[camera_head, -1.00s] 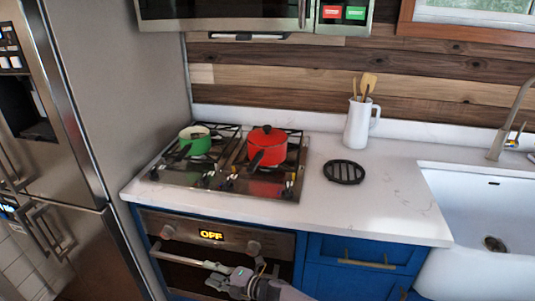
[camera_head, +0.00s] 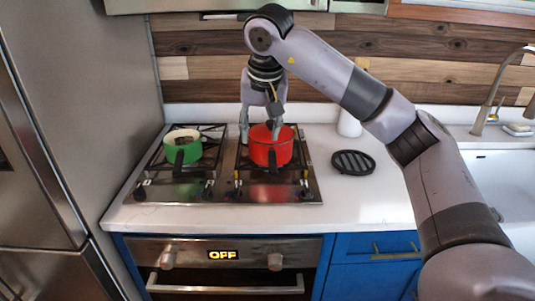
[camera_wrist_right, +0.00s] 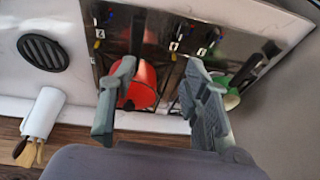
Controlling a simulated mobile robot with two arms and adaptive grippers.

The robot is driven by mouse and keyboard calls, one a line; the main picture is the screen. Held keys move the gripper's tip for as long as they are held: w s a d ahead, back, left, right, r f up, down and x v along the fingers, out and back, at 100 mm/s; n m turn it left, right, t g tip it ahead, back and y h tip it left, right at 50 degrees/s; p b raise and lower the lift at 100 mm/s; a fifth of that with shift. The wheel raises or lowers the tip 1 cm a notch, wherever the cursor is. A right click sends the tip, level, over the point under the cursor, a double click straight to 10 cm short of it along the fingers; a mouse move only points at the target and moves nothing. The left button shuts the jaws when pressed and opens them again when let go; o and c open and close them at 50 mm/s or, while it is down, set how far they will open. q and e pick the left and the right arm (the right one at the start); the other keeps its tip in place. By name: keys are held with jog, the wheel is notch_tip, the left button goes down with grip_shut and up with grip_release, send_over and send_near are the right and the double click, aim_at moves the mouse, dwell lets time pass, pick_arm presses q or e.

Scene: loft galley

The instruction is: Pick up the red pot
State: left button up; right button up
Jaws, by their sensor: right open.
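The red pot (camera_head: 272,150) stands on the right burner of the stove, with its dark handle toward the front. My right gripper (camera_head: 260,136) points down from above at the pot's back left rim. It is open. One finger hangs left of the pot and the other is over its top. In the right wrist view, the red pot (camera_wrist_right: 146,86) lies partly behind one finger of my right gripper (camera_wrist_right: 160,70), and the other finger is clear of it. I cannot tell whether a finger touches the pot. My left gripper is not in view.
A green pot (camera_head: 183,148) stands on the left burner of the stove (camera_head: 160,193). A black trivet (camera_head: 353,162) lies on the white counter (camera_head: 375,205). The microwave (camera_head: 230,5) hangs above.

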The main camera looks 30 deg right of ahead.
jog(key=d+r+h, duration=0.1)
jog(key=d, duration=0.1)
jog(key=p, duration=0.2)
send_over(272, 162)
jog(key=s+a, duration=0.2)
jog(key=f, duration=0.9)
jog(key=shift+d+f, duration=0.25)
jog(key=shift+f, duration=0.05)
jog(key=shift+w+d+f, duration=0.1)
jog(key=shift+w+f, duration=0.1)
jog(key=shift+f, duration=0.25)
jog(key=shift+w+d+f, duration=0.15)
jog(key=shift+d+f, duration=0.05)
jog(key=shift+f, duration=0.1)
jog(key=x, duration=0.1)
jog(key=p+x, duration=0.1)
jog(key=x, duration=0.1)
jog(key=shift+w+d+f, duration=0.2)
jog(key=shift+d, duration=0.1)
jog(key=shift+w+d+f, duration=0.1)
jog(key=shift+w+f, duration=0.05)
jog(key=shift+f, duration=0.2)
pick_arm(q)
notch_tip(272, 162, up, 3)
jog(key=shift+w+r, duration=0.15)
